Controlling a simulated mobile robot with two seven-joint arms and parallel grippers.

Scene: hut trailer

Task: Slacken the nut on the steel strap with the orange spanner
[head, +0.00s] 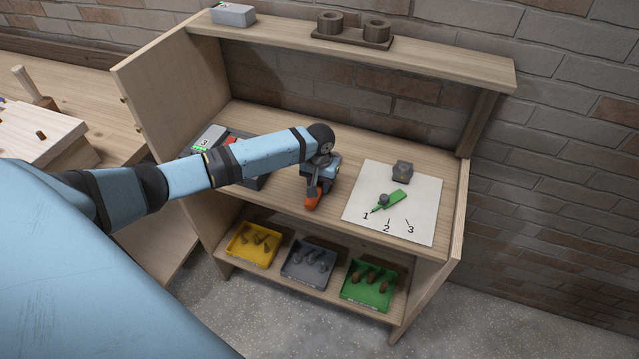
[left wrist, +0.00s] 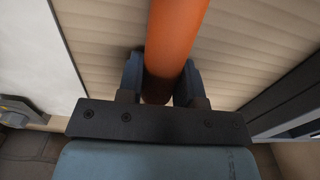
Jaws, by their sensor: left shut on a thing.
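My left gripper (head: 316,182) is above the bench top, left of the white sheet. It is shut on the orange spanner (head: 312,199), whose orange part sticks out below the fingers. In the left wrist view the fingers (left wrist: 160,88) close on both sides of the orange handle (left wrist: 176,35); the spanner's working end cannot be made out. On the sheet (head: 357,191) lies a green piece (head: 396,201) with a rounded grey part (head: 384,200) on it, near the figures 1, 2 and 3. A grey metal block (head: 402,172) stands behind. I cannot tell which grey part is the strap or nut.
A grey box (head: 263,183) stands partly behind my left arm. Yellow (head: 253,245), grey (head: 308,264) and green (head: 368,286) trays fill the lower shelf. The upper shelf (head: 440,60) overhangs the back. Bare wood lies between gripper and sheet.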

